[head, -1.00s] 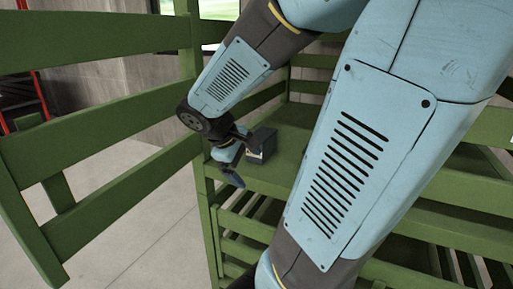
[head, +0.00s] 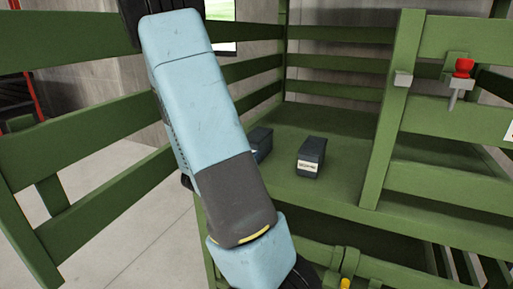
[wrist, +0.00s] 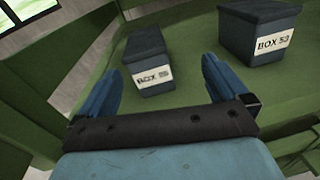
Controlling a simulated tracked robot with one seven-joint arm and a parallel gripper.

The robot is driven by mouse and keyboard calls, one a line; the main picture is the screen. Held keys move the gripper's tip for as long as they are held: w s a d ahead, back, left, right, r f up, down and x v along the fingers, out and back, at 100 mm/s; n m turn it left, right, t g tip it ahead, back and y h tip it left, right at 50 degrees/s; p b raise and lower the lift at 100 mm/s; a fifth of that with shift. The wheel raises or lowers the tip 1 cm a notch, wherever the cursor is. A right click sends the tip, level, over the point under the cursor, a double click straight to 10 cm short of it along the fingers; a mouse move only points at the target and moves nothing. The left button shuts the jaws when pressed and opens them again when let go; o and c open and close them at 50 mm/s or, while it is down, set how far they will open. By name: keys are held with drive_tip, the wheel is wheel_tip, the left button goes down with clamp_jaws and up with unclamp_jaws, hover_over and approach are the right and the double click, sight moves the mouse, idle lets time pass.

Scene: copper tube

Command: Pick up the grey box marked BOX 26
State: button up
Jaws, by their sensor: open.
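Two dark grey boxes with white labels stand on the green shelf. In the wrist view the left box (wrist: 147,64) has a label reading BOX and two blurred digits, so I cannot tell for sure that it is 26. In the head view a left box (head: 261,139) is partly hidden by my arm. My gripper (wrist: 160,65) is open and empty in the wrist view, its blue fingers apart. The left box shows between and beyond them. The gripper is hidden in the head view.
The other box (wrist: 260,32) seems to read BOX 53; a right-hand box also shows in the head view (head: 311,157). Green slatted rails (head: 335,62) enclose the shelf (head: 338,190). A post (head: 392,110) stands to the right, with a red-topped pin (head: 463,68) beyond it.

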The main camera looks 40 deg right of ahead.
sight(255, 137)
drive_tip(key=shift+w+f+n+t, duration=0.65)
drive_tip(key=shift+w+n+t, duration=0.15)
drive_tip(key=shift+w+n, duration=0.15)
drive_tip(key=x, duration=1.3)
drive_tip(key=shift+w+d, duration=0.1)
drive_tip(key=shift+d, duration=0.1)
drive_tip(key=shift+r, duration=0.1)
drive_tip(key=c, duration=1.2)
